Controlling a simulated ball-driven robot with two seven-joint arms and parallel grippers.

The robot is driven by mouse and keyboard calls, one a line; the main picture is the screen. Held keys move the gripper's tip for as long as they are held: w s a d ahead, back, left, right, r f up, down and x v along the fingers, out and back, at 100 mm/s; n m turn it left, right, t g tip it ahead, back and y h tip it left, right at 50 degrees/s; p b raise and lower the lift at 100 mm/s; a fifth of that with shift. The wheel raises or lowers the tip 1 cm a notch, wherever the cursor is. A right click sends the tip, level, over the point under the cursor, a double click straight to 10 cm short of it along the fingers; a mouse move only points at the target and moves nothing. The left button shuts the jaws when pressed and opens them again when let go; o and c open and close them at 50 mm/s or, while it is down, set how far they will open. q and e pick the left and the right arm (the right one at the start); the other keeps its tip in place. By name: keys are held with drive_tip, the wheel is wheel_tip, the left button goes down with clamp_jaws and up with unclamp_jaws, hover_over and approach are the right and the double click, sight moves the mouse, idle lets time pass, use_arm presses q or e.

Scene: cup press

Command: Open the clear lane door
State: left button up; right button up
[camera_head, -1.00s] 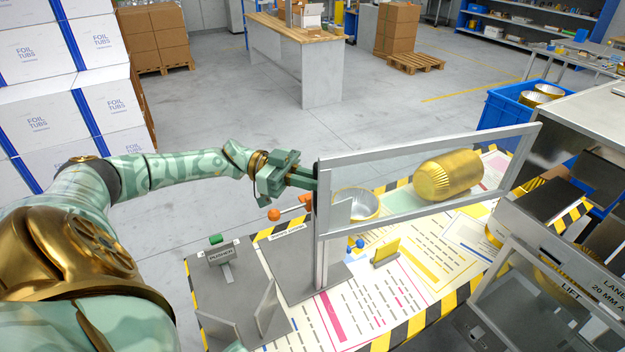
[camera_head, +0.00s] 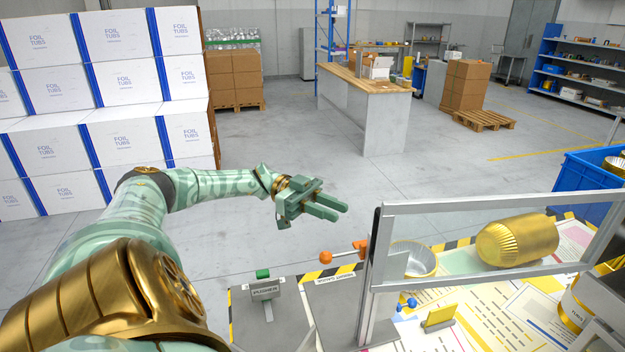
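The clear lane door (camera_head: 470,206) is a see-through panel in a grey metal frame, standing upright at the right. Through it I see a gold ribbed cup stack (camera_head: 517,240) lying on its side and an open foil tub (camera_head: 420,262). An orange-knobbed handle (camera_head: 343,253) is beside the door's left post. My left gripper (camera_head: 343,209) is left of and above that post, apart from the door. Its two fingers point right with a gap between them and nothing in it. My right gripper is out of view.
A pusher with a green knob (camera_head: 263,274) stands at lower centre. A yellow block (camera_head: 439,316) and blue knobs (camera_head: 407,303) are in front of the door. A blue crate (camera_head: 590,180) is at the far right. Open floor lies behind the gripper.

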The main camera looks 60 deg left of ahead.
use_arm(q)
drive_tip(key=b+v, duration=0.2)
drive_tip(key=v, duration=0.4)
idle(0.4)
